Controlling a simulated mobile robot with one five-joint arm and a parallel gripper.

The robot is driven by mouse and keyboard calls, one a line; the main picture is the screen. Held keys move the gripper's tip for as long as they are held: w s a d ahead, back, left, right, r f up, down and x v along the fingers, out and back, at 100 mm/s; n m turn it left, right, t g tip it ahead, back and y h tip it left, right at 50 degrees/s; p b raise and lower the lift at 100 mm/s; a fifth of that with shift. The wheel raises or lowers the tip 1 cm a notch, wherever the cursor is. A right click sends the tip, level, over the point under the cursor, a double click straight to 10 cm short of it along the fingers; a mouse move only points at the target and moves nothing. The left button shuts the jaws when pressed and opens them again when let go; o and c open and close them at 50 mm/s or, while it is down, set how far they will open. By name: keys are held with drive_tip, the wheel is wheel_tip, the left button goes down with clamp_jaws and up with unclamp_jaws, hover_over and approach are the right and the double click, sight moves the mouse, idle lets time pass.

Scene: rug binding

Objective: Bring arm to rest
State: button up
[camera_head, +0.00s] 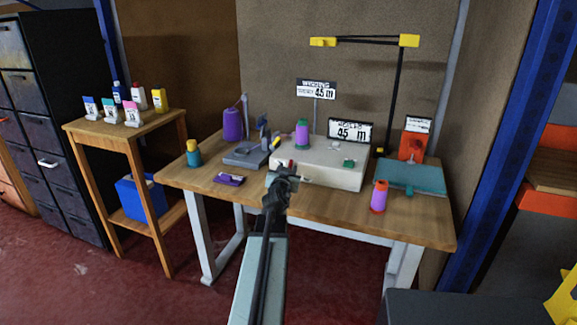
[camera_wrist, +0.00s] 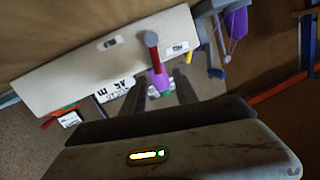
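My gripper (camera_head: 281,180) is at the front left edge of the white machine box (camera_head: 332,170) on the wooden workbench (camera_head: 330,217). In the wrist view, its two dark fingers (camera_wrist: 160,97) stand apart with nothing seen held between them. A grey lever with a red tip (camera_wrist: 152,50) shows on the white box beyond the fingers. A purple and green spool (camera_wrist: 158,82) appears behind the lever; it also stands on the box in the head view (camera_head: 302,134). My arm reaches forward over the bench's front edge. Whether my gripper touches the box cannot be told.
On the bench are a purple cone (camera_head: 232,125), a teal bottle with a yellow cap (camera_head: 193,153), a purple packet (camera_head: 229,179), a purple and orange spool (camera_head: 379,196) and a teal plate (camera_head: 412,175). A small shelf table (camera_head: 130,128) stands left. Red floor (camera_head: 120,295) is open in front.

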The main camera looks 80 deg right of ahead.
drive_tip(key=a, duration=0.2)
drive_tip(key=shift+a+r, duration=0.15)
drive_tip(key=shift+a, duration=0.25)
